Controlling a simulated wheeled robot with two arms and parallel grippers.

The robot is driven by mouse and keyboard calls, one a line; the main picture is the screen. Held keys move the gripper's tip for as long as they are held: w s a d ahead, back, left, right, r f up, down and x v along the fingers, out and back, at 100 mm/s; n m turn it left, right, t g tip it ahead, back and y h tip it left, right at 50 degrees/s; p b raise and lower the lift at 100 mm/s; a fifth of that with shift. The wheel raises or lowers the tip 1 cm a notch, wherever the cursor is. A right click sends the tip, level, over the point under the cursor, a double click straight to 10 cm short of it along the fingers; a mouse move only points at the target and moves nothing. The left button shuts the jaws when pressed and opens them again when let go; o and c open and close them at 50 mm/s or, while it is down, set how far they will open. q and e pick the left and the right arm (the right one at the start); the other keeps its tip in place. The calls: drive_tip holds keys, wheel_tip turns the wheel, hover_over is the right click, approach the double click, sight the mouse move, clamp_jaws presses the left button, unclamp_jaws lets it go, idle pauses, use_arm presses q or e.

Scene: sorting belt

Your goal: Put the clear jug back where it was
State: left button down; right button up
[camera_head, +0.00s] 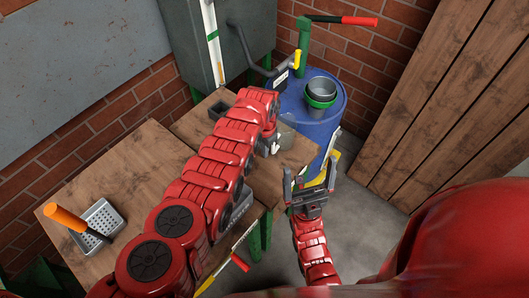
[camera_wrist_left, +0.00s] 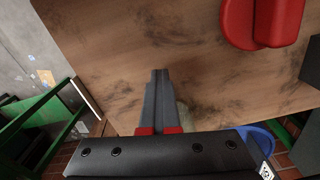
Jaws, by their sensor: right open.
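My left arm reaches over the wooden table from the lower left, and its links hide much of its gripper (camera_head: 272,146). In the left wrist view the left gripper's fingers (camera_wrist_left: 159,85) are pressed nearly together. A pale, see-through shape, the clear jug (camera_wrist_left: 184,115), shows right at the fingers and is partly hidden behind them; the fingers appear shut on its thin edge. In the head view it is a faint greyish form (camera_head: 288,136) beside the gripper. My right gripper (camera_head: 310,182) is open and empty, off the table's right edge.
A blue barrel (camera_head: 318,122) stands behind the table's right end, with a dark green-banded pot (camera_head: 320,92) on top. A metal grater-like tray (camera_head: 99,222) and an orange-handled tool (camera_head: 66,217) are at the left. The table's left part (camera_head: 145,170) is mostly clear.

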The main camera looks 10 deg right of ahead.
use_arm(q)
drive_tip(key=shift+s+f, duration=0.1)
drive_tip(key=shift+f, duration=0.1)
drive_tip(key=shift+f+b, duration=0.4)
drive_tip(key=shift+b, duration=0.25)
drive_tip(key=c, duration=0.8)
unclamp_jaws()
drive_tip(key=shift+c, duration=0.2)
drive_tip(key=shift+r, duration=0.15)
drive_tip(key=shift+r+p, duration=0.85)
drive_tip(key=shift+p, duration=0.15)
wheel_tip(320, 180, up, 2)
drive_tip(key=shift+r+p, duration=0.1)
drive_tip(key=shift+p, duration=0.6)
wheel_tip(320, 180, up, 9)
drive_tip(key=b, duration=0.2)
